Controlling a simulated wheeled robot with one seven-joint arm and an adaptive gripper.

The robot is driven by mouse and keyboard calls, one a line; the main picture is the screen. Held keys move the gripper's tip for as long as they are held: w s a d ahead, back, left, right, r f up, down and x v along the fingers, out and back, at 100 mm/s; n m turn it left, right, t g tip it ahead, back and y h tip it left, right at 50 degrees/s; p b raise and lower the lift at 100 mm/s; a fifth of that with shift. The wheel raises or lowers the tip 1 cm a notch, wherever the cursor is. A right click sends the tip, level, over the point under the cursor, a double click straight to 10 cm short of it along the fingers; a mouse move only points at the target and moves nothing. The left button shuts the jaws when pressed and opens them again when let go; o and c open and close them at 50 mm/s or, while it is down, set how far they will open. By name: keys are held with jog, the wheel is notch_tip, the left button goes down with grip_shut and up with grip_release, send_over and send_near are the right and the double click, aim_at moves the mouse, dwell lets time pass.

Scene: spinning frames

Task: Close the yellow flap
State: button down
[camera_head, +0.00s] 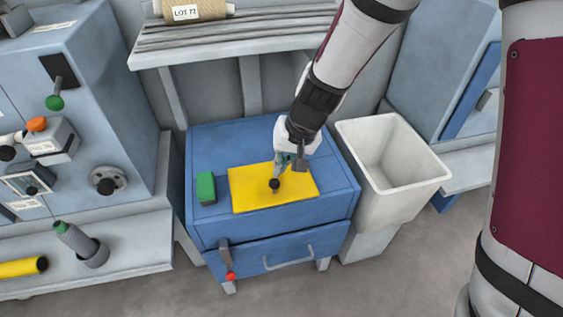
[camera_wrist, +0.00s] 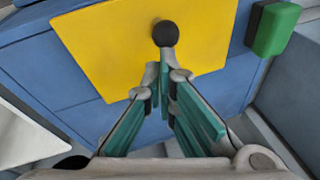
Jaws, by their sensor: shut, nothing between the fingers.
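The yellow flap (camera_head: 250,197) is a flat yellow panel on top of the blue cabinet (camera_head: 225,143). It lies about level with the cabinet top. A black round knob (camera_head: 275,185) stands on it. The flap (camera_wrist: 110,50) and the knob (camera_wrist: 165,33) also show in the wrist view. My gripper (camera_head: 284,172) is over the flap, close to the knob. In the wrist view my gripper (camera_wrist: 163,75) has its fingertips together just below the knob, with nothing seen between them. I cannot tell whether the fingertips touch the knob or flap.
A green block (camera_head: 205,188) sits left of the flap on the cabinet top. A white bin (camera_head: 415,180) stands to the right. A drawer handle (camera_head: 288,258) and a red-tipped lever (camera_head: 229,262) are on the cabinet's front. A grey shelf (camera_head: 215,42) is behind.

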jog(key=shift+s+f+b, duration=0.3)
jog(key=shift+f+b, duration=0.25)
jog(key=shift+s+d+f, duration=0.1)
jog(key=shift+s+f, duration=0.1)
jog(key=shift+s, duration=0.15)
jog(key=shift+f, duration=0.1)
